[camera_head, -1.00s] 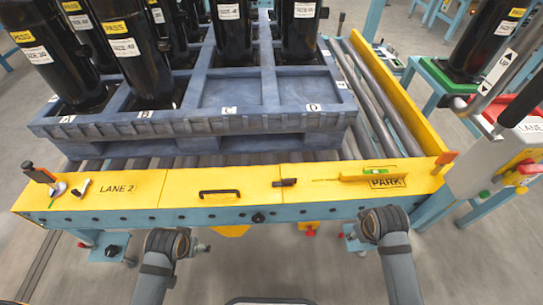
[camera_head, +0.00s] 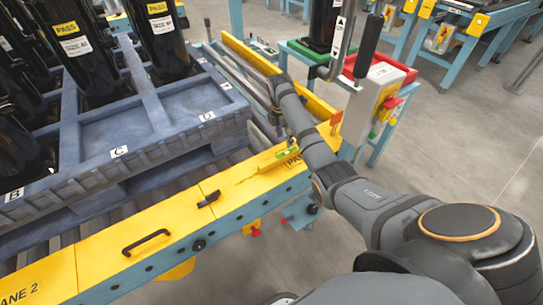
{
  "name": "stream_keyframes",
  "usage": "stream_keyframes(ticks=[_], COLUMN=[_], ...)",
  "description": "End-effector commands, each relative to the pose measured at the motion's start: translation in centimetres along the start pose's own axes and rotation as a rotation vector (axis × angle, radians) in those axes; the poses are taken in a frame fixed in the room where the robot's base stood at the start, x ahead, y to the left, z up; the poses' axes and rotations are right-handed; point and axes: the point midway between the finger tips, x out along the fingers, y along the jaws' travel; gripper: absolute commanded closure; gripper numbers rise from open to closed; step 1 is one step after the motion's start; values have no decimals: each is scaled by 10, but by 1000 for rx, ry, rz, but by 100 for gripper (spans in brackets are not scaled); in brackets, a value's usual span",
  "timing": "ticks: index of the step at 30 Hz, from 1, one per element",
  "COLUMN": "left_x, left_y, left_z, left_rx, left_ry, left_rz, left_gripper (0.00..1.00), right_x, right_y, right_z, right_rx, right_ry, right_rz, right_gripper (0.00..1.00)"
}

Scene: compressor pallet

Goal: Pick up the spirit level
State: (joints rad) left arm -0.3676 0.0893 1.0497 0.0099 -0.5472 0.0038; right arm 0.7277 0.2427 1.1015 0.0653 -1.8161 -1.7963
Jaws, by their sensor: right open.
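The spirit level (camera_head: 279,158), yellow with a bright green part, lies on the yellow front rail (camera_head: 222,190) of the lane, near its right end. My right arm reaches in from the lower right and passes just right of the level. The dark end of the arm, with my right gripper (camera_head: 274,116), is beyond the level over the rollers. The gripper is open, small and partly hidden, and apart from the level. My left gripper is out of view.
A black handle (camera_head: 147,242) and a small dark item (camera_head: 209,199) are on the rail left of the level. A blue pallet (camera_head: 150,150) with black cylinders stands behind. A cart with a red tray (camera_head: 385,64) stands to the right.

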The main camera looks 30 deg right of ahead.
Motion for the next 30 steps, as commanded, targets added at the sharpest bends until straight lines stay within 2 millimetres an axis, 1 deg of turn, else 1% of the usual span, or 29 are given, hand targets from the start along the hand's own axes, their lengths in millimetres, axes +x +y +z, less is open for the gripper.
stream_keyframes(ticks=[2, 6, 9, 12, 15, 17, 19, 24, 27, 30], left_x=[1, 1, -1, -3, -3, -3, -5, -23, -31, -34], left_y=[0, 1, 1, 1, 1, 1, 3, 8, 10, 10], left_z=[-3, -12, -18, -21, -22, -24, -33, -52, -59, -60], left_rx=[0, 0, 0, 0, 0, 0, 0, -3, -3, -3], left_ry=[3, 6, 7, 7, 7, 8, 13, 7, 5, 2], left_rz=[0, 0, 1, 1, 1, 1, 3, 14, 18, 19], left_gripper=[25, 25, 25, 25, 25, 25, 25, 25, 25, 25], right_x=[7, 34, 48, 54, 55, 60, 74, 98, 105, 106], right_y=[-1, -1, -1, -1, -1, -1, -2, -2, -2, -1], right_z=[0, -1, 0, 0, 0, 1, 2, 4, 4, 4], right_rx=[0, 2, 2, 2, 3, 3, 3, 3, 3, 3], right_ry=[0, 0, 0, 0, 0, 0, 0, 0, 0, -1], right_rz=[-2, -3, -1, 0, 0, 0, -2, 0, 0, 2], right_gripper=[51, 51, 51, 51, 51, 51, 51, 51, 51, 51])
